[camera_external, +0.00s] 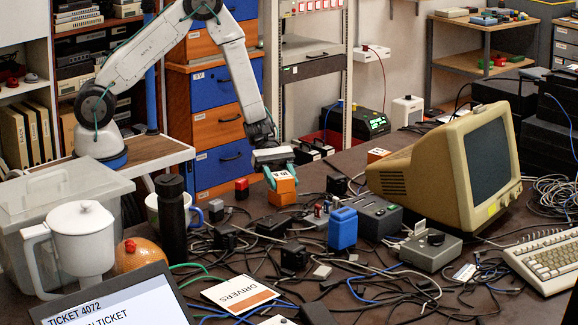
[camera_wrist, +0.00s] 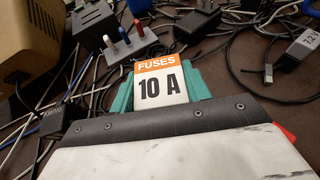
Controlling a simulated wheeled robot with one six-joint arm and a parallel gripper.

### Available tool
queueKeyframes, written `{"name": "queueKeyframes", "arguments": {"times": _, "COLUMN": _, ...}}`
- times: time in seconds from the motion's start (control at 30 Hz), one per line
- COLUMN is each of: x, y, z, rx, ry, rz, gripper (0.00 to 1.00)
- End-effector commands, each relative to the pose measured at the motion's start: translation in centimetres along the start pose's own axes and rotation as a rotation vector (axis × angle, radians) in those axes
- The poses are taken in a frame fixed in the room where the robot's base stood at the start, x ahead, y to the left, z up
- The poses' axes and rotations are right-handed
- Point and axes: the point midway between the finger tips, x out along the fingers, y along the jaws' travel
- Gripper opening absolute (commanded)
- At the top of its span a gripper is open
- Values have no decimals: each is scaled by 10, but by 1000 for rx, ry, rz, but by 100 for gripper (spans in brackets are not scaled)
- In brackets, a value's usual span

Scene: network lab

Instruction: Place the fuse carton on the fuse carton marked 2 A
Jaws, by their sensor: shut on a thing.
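My gripper (camera_external: 281,177) has teal fingers closed on both sides of an orange and white fuse carton (camera_external: 283,190). In the wrist view the carton's label (camera_wrist: 160,85) reads "FUSES 10 A", and it sits between the teal fingertips. The carton is over the cable-covered part of the table; whether it touches anything below is hard to tell. Another small orange and white carton (camera_external: 377,154) stands farther back, left of the beige monitor. Its marking is too small to read, and no carton marked 2 A can be made out.
Black adapters and tangled cables (camera_external: 270,226) cover the table. A beige monitor (camera_external: 440,170) stands at right, near a grey box with knobs (camera_external: 368,215) and a blue block (camera_external: 342,229). A black bottle (camera_external: 171,215) and white jug (camera_external: 82,240) stand at left.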

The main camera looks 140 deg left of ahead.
Motion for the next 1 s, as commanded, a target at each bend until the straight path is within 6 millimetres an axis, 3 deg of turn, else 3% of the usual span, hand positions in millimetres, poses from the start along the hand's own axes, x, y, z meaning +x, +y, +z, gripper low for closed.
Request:
{"name": "queueKeyframes", "arguments": {"times": 0.13, "x": 1, "y": 0, "z": -3, "rx": -1, "ry": 0, "rz": 0, "gripper": 22}}
{"name": "queueKeyframes", "arguments": {"times": 0.17, "x": 1, "y": 0, "z": -3, "rx": -1, "ry": 0, "rz": 0, "gripper": 55}}
{"name": "queueKeyframes", "arguments": {"times": 0.2, "x": 1, "y": 0, "z": -2, "rx": -1, "ry": 0, "rz": 0, "gripper": 66}}
{"name": "queueKeyframes", "arguments": {"times": 0.23, "x": 1, "y": 0, "z": -2, "rx": 0, "ry": 0, "rz": 0, "gripper": 69}}
{"name": "queueKeyframes", "arguments": {"times": 0.57, "x": 0, "y": 0, "z": 1, "rx": 1, "ry": 0, "rz": 0, "gripper": 69}}
{"name": "queueKeyframes", "arguments": {"times": 0.77, "x": -32, "y": 1, "z": 0, "rx": 0, "ry": 0, "rz": 5, "gripper": 69}}
{"name": "queueKeyframes", "arguments": {"times": 1.0, "x": -84, "y": 1, "z": 0, "rx": 1, "ry": 0, "rz": 4, "gripper": 69}}
